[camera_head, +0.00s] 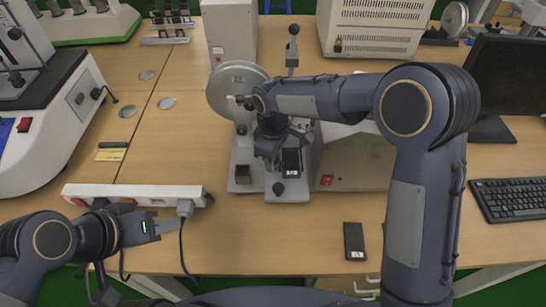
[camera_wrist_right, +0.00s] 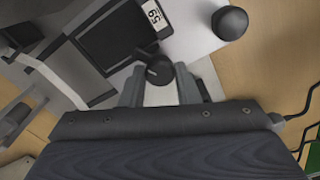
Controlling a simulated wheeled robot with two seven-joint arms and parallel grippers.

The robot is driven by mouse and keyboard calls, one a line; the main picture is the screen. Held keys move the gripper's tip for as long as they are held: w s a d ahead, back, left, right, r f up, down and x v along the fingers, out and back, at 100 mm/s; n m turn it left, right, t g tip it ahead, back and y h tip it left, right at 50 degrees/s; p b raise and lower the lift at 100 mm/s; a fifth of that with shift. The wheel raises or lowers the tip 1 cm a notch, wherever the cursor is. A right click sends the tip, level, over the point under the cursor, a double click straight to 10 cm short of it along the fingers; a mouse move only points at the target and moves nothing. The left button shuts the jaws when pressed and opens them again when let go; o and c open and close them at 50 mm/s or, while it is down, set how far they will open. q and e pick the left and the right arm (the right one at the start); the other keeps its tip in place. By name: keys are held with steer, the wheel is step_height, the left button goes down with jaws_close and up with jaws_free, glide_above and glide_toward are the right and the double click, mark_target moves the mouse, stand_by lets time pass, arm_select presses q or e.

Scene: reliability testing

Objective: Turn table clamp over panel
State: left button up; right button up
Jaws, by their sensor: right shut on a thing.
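The testing machine (camera_head: 243,165) stands on the table with a grey wheel at its upper left. A dark, phone-like panel (camera_head: 291,160) with a small white label lies on its light plate; the panel also shows in the right wrist view (camera_wrist_right: 112,40). My right gripper (camera_head: 270,160) is over the machine, just left of the panel. In the right wrist view its fingers (camera_wrist_right: 160,88) are shut on a black clamp knob (camera_wrist_right: 158,69) beside the label. The clamp is mostly hidden in the head view. My left gripper (camera_head: 152,226) is empty near the power strip; its finger gap is unclear.
A white power strip (camera_head: 135,193) with a plug and cable lies by my left gripper. A dark phone-like panel (camera_head: 354,241) lies on the table's front. A keyboard (camera_head: 510,199) and monitor are at right. Another machine (camera_head: 50,130) is at left.

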steer(key=m, duration=0.5)
steer(key=shift+m, duration=0.4)
stand_by(0.4)
steer(key=o, duration=1)
steer(key=shift+c, duration=0.2)
steer(key=shift+r, duration=0.1)
step_height(320, 180, up, 8)
steer(key=shift+f, duration=0.2)
